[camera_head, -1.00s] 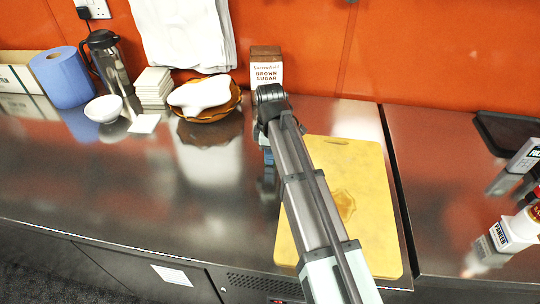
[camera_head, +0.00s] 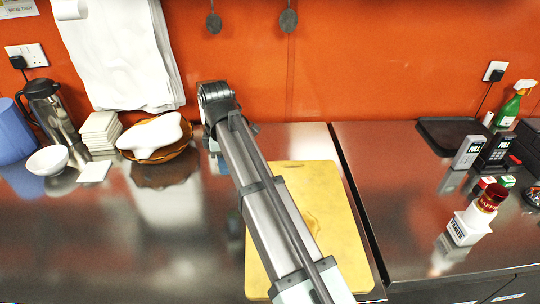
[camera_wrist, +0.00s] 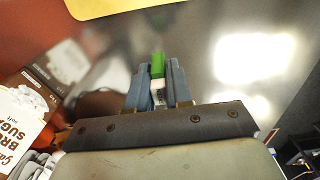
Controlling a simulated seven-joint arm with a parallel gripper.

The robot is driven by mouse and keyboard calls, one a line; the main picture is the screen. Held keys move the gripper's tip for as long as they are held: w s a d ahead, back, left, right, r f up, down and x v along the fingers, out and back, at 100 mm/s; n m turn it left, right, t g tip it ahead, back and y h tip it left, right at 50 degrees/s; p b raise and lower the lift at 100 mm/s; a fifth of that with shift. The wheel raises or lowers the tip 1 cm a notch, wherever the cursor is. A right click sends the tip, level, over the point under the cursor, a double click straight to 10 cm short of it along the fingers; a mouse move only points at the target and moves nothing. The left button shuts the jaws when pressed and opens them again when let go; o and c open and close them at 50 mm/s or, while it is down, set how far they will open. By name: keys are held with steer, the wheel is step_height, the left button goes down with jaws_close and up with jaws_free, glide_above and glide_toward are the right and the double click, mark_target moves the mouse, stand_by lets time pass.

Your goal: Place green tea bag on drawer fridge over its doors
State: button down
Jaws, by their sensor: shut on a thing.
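My gripper (camera_wrist: 158,92) is shut on a small green and white item, the green tea bag (camera_wrist: 157,66), held between its blue-grey fingertips in the wrist view. In the head view the arm hides most of the gripper, with a bluish bit showing at the steel counter's back, left of the yellow board; the tea bag is not visible there. The steel worktop (camera_head: 185,240) spans the left and middle. A separate steel worktop (camera_head: 410,190) lies to the right past a dark seam. I cannot tell which is the drawer fridge; few front panels show.
A yellow cutting board (camera_head: 345,230) lies under my arm. A basket (camera_head: 188,141), white tiles (camera_head: 100,137), a bowl (camera_head: 47,160) and a jug (camera_head: 48,108) stand left. The right top holds card terminals (camera_head: 495,150), small boxes (camera_head: 507,181), a jar (camera_head: 490,198) and a black tray (camera_head: 447,133). A brown sugar pack (camera_wrist: 18,120) is near the gripper.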

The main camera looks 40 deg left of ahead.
steer(key=shift+r, duration=0.2)
steer(key=shift+w+d, duration=0.15)
steer(key=shift+w, duration=0.15)
steer(key=w+d+m, duration=0.3)
steer(key=w+d, duration=0.5)
steer(key=w, duration=0.6)
steer(key=w+d+m, duration=0.2)
steer(key=w+d, duration=0.7)
steer(key=w, duration=0.4)
steer(key=m, duration=0.9)
glide_above(429, 157)
steer(key=shift+w+f+m, duration=0.1)
steer(key=shift+f+m, duration=0.65)
steer(key=shift+f, duration=0.9)
steer(key=shift+w+f+m, duration=0.1)
steer(key=shift+f+m, duration=0.6)
steer(key=shift+f, duration=0.9)
steer(key=shift+w+f+m, duration=0.1)
steer(key=shift+f+m, duration=0.65)
steer(key=shift+f, duration=0.9)
steer(key=shift+s+f, duration=0.1)
steer(key=shift+f, duration=0.05)
